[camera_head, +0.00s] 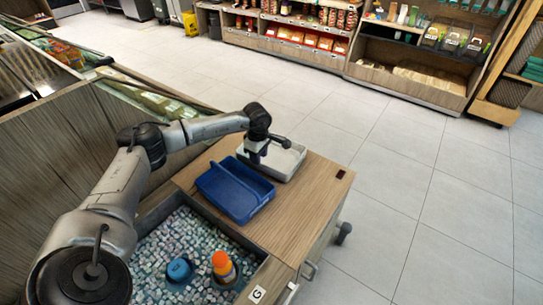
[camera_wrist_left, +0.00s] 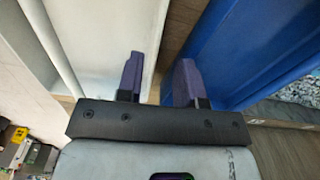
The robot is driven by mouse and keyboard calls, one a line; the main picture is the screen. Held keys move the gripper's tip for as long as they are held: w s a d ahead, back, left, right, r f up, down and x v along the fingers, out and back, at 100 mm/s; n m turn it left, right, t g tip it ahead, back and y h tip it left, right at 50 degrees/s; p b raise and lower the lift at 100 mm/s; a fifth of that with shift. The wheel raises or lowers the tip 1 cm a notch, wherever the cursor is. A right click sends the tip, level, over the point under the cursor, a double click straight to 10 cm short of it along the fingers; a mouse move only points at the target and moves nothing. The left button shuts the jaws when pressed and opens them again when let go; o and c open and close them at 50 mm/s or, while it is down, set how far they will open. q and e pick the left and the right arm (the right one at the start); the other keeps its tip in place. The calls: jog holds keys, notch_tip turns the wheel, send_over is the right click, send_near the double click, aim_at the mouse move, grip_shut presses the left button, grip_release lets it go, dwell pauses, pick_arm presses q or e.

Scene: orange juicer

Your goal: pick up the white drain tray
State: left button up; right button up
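The white drain tray (camera_head: 287,163) sits on the wooden cart top, beyond the blue tray (camera_head: 234,206). My left gripper (camera_head: 256,157) points down at the white tray's near edge, beside the blue tray. In the left wrist view its fingers (camera_wrist_left: 158,82) are apart. One finger is over the white tray (camera_wrist_left: 92,42), and the other is on the outer side of its wall, close to the blue tray (camera_wrist_left: 244,45). I cannot tell whether either finger touches the wall. My right gripper is not in view.
In the cart's sunken bin (camera_head: 163,240), a blue-capped item (camera_head: 180,270) and an orange-capped bottle (camera_head: 222,265) sit among grey cubes. Store shelves stand far behind, across open floor.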

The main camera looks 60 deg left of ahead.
aim_at(260, 171)
pick_arm(q)
jog(key=f+b, duration=0.1)
jog(key=f, duration=0.1)
jog(key=f+b, duration=0.1)
jog(key=f, duration=0.1)
jog(key=shift+w+a+f, duration=0.1)
jog(key=shift+w+f, duration=0.1)
jog(key=shift+f, duration=0.45)
jog(key=shift+c, duration=0.3)
jog(key=shift+c, duration=0.6)
grip_shut()
jog(key=shift+r, duration=0.1)
